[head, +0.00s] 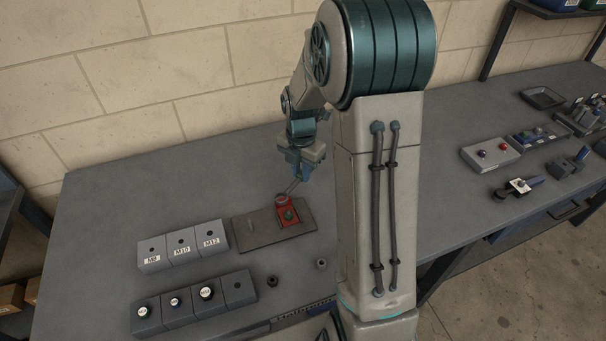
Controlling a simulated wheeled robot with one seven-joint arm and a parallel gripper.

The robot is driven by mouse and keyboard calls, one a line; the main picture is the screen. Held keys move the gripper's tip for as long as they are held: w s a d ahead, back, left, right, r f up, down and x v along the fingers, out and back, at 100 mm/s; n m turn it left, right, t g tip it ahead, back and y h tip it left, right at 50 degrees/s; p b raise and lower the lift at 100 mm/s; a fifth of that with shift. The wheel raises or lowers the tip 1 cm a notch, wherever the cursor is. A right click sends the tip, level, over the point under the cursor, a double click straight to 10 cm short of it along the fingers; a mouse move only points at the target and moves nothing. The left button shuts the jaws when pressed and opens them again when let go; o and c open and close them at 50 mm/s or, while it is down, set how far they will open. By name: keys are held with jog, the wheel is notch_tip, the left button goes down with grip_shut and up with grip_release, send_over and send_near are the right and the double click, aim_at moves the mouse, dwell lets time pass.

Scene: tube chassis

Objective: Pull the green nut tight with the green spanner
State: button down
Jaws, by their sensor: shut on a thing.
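My gripper (304,168) is at the centre of the head view, low over the back of the dark base plate (258,234). It is shut on a thin, greyish spanner (293,186), which slants down to the left. The spanner's lower end is at the back of the red block (281,219) on the plate; I cannot tell whether it is around anything. A small greenish nut (289,215) shows on the red block in front of that end. The spanner's green colour is not clear at this size.
Grey blocks marked M8 (152,254), M10 (184,246) and M12 (212,240) stand left of the plate. Two small loose pieces (272,281) (321,264) lie nearby. My arm hides the bench's middle.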

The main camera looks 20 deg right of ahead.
jog(key=shift+d+n, duration=0.2)
jog(key=shift+n, duration=0.6)
jog(key=shift+f+b, duration=1.3)
jog(key=shift+f, duration=0.25)
jog(key=shift+f, duration=0.15)
jog(key=shift+f+b, duration=0.9)
jog(key=shift+f, duration=0.2)
jog(key=shift+f, duration=0.1)
jog(key=c, duration=1.3)
grip_release()
jog(key=shift+o, duration=0.2)
